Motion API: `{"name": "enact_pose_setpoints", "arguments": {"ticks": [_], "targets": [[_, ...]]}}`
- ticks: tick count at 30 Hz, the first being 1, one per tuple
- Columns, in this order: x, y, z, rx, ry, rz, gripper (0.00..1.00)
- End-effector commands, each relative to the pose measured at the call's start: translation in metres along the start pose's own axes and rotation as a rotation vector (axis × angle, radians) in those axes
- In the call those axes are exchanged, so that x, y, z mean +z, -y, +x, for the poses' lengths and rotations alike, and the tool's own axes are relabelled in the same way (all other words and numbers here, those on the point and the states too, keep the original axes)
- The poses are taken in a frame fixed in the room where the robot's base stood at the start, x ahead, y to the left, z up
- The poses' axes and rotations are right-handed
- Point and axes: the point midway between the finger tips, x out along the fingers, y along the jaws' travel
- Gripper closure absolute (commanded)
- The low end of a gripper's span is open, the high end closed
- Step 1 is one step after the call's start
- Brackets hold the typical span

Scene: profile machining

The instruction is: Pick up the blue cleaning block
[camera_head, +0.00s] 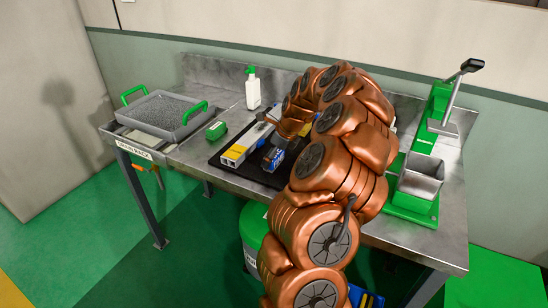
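A small blue block (273,158) with a pale marking lies on the black mat (222,160) at the middle of the metal bench. It looks like the cleaning block. A white and yellow piece (235,154) lies just left of it. My copper arm arches over the right part of the mat and hides much of it. The end of my arm with my gripper (268,118) is small and partly hidden, above and behind the blue block and apart from it in the picture. Whether its fingers are open or shut does not show.
A grey drain tray (165,112) with green handles stands at the bench's left end. A green lever press (425,170) stands at the right. The bench backs onto a wall.

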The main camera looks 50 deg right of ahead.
Motion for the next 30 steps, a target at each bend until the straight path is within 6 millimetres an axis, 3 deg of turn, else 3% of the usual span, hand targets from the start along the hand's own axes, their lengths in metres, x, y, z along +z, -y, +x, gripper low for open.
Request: {"name": "enact_pose_setpoints", "arguments": {"ticks": [6,19,30], "targets": [[-0.0001,0.0002,0.001,0.0,0.001,0.0,0.01],[-0.0002,0.0001,0.0009,0.0,0.0,0.0,0.45],[0.0019,0.0007,-0.0036,-0.002,0.001,0.0,0.45]]}}
